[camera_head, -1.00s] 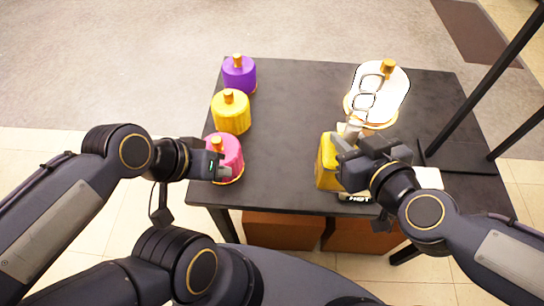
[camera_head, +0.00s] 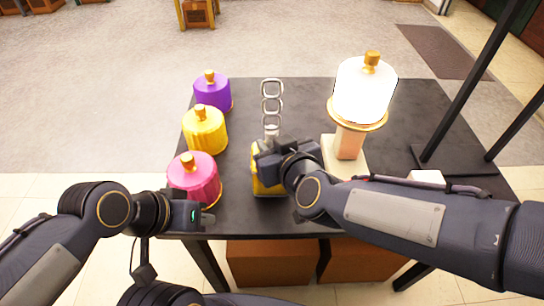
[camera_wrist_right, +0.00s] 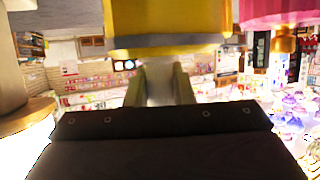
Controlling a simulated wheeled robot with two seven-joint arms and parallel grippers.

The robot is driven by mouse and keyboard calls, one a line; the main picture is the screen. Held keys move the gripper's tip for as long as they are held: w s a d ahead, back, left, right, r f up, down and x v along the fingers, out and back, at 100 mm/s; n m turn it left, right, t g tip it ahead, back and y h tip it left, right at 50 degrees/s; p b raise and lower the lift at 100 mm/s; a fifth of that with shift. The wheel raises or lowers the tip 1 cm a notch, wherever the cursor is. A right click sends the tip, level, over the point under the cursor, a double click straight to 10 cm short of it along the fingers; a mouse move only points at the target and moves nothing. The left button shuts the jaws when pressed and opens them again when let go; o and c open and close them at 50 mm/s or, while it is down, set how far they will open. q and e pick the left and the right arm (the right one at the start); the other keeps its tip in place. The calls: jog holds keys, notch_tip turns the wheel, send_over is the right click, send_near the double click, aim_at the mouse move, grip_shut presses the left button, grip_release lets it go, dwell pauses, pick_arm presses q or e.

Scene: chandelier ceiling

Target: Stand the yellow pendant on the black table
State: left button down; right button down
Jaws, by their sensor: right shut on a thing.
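The yellow pendant (camera_head: 263,186) has a yellow shade with a grey neck and a chain of several metal links (camera_head: 272,97) rising above it. My right gripper (camera_head: 271,150) is shut on its neck, and the pendant hangs upright near the front of the black table (camera_head: 300,105). Its lower rim is at the table's front part; I cannot tell whether it touches the top. In the right wrist view the yellow shade (camera_wrist_right: 165,28) shows at the top, with the grey neck (camera_wrist_right: 160,85) between the fingers. My left gripper (camera_head: 207,218) is beside the table's front left corner, its jaws unclear.
Purple (camera_head: 212,93), yellow (camera_head: 205,131) and pink (camera_head: 195,180) shades with gold knobs line the left edge. A lit white lamp (camera_head: 362,95) stands on a pale base at the right, near a black stand (camera_head: 455,158).

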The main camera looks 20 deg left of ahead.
pick_arm(q)
jog(key=shift+f, duration=0.7)
pick_arm(e)
notch_tip(320, 180, down, 2)
pick_arm(q)
jog(key=shift+b, duration=0.3)
pick_arm(e)
jog(key=shift+f, duration=0.2)
pick_arm(q)
jog(key=shift+f, duration=0.1)
pick_arm(e)
jog(key=c, duration=1.3)
grip_release()
jog(key=shift+o, duration=0.2)
